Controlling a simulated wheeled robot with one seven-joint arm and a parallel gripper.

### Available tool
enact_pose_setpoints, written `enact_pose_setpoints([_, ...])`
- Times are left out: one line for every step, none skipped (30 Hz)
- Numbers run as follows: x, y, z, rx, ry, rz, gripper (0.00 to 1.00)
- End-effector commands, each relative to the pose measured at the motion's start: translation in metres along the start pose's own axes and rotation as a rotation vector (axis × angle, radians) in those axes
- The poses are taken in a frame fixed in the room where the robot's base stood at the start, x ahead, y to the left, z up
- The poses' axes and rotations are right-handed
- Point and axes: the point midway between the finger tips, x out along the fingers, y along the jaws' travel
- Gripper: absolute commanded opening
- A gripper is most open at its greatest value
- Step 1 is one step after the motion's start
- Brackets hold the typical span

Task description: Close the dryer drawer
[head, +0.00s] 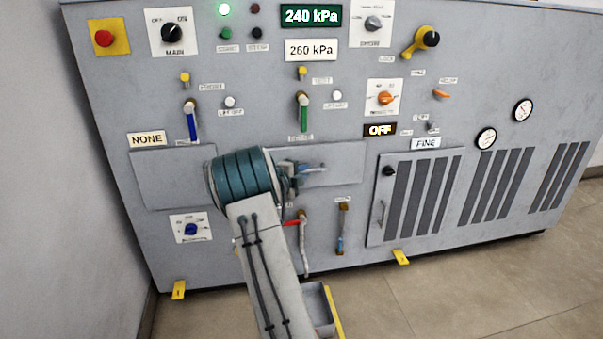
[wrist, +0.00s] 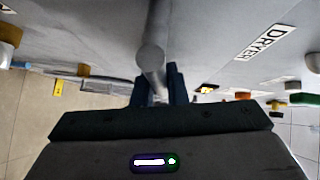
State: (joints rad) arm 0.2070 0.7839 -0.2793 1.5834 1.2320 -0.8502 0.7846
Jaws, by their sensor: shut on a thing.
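The dryer drawer shows as a grey front panel (head: 345,160) in the middle of the machine, partly hidden behind my arm. Its pale bar handle (head: 315,169) sticks out to the right of my gripper (head: 292,178). In the wrist view, the grey handle (wrist: 151,55) runs down between the two dark fingers of my gripper (wrist: 158,88), which are shut on it. A DRYER label (wrist: 264,42) shows upside down to the right. I cannot tell how far out the drawer stands.
The grey machine has several valves and knobs around the drawer. A red-handled valve (head: 293,222) is just below my gripper and a green lever (head: 304,115) just above. A small grey tray (head: 316,295) is low by my arm. Tiled floor (head: 440,300) is clear at right.

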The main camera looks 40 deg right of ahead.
Motion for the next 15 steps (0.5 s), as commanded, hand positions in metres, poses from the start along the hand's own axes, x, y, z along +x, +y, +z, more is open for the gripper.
enact_pose_setpoints([0.0009, -0.0041, 0.0018, 0.002, -0.005, -0.007, 0.0])
enact_pose_setpoints([0.0008, -0.0043, 0.002, 0.002, -0.006, -0.007, 0.0])
enact_pose_setpoints([0.0006, -0.0045, 0.0023, 0.002, -0.007, -0.007, 0.0])
enact_pose_setpoints([0.0005, -0.0047, 0.0026, 0.002, -0.007, -0.008, 0.18])
enact_pose_setpoints([0.0003, -0.0049, 0.0028, 0.002, -0.008, -0.008, 0.27])
enact_pose_setpoints([0.0002, -0.0048, 0.0028, 0.002, -0.007, -0.008, 0.34])
enact_pose_setpoints([0.0, -0.0048, 0.0029, 0.002, -0.007, -0.008, 0.34])
enact_pose_setpoints([-0.0001, -0.0049, 0.0029, 0.002, -0.007, -0.008, 0.34])
enact_pose_setpoints([-0.0003, -0.0051, 0.003, 0.002, -0.007, -0.009, 0.34])
enact_pose_setpoints([-0.0004, -0.0053, 0.003, 0.002, -0.007, -0.009, 0.34])
enact_pose_setpoints([-0.0005, -0.0055, 0.0031, 0.002, -0.008, -0.009, 0.34])
enact_pose_setpoints([-0.0005, -0.0057, 0.0031, 0.003, -0.008, -0.009, 0.34])
enact_pose_setpoints([-0.0006, -0.0058, 0.0032, 0.003, -0.008, -0.01, 0.34])
enact_pose_setpoints([-0.0007, -0.006, 0.0032, 0.003, -0.007, -0.01, 0.34])
enact_pose_setpoints([-0.0011, -0.0062, 0.0032, 0.003, -0.008, -0.01, 0.34])
